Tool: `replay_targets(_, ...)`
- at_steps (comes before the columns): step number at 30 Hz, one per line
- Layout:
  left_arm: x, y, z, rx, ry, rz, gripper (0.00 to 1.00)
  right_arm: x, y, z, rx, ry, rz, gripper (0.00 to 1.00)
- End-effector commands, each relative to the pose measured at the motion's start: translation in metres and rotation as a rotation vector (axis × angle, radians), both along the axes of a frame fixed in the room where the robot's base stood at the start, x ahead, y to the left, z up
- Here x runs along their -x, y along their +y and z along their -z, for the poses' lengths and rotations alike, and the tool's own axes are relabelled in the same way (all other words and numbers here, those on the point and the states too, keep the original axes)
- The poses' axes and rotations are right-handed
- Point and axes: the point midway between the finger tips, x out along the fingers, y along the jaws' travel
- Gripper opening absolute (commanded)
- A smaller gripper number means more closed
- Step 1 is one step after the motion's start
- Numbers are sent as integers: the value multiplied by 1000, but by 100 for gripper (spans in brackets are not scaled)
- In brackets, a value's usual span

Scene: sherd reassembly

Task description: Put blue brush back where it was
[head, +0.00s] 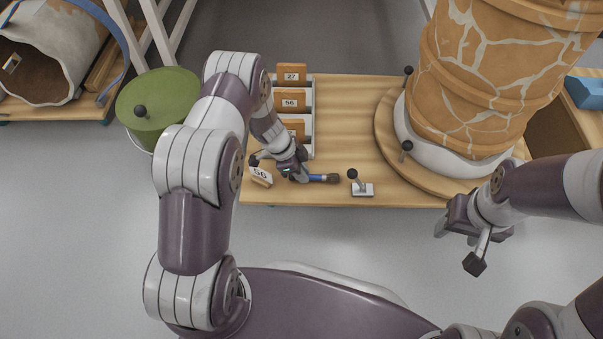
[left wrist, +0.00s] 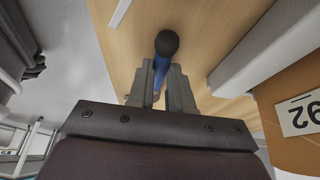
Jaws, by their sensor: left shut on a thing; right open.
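I cannot tell whether the brush touches the table. My right gripper (head: 474,240) is open and empty, in front of the table at the right.
A small white block with a black-knobbed post (head: 361,188) stands just right of the brush. A rack with numbered brown blocks (head: 291,100) stands behind. The cracked vase (head: 485,80) rises at the right; a green-lidded bucket (head: 160,95) is left.

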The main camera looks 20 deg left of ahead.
Motion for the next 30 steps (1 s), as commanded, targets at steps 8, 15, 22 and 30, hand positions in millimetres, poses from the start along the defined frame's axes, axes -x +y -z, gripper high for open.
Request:
replay_targets(8, 0, 0, 2, 0, 1, 0, 45, 0, 0, -1, 0, 0, 0, 56)
replay_targets(15, 0, 0, 0, 0, 0, 0, 45, 0, 0, 0, 0, 0, 0, 56)
replay_targets(22, 4, 17, -54, 1, -1, -3, 45, 0, 0, -48, 0, 0, 0, 56)
replay_targets(30, 10, 41, -105, 0, 0, -1, 45, 0, 0, -88, 0, 0, 0, 56)
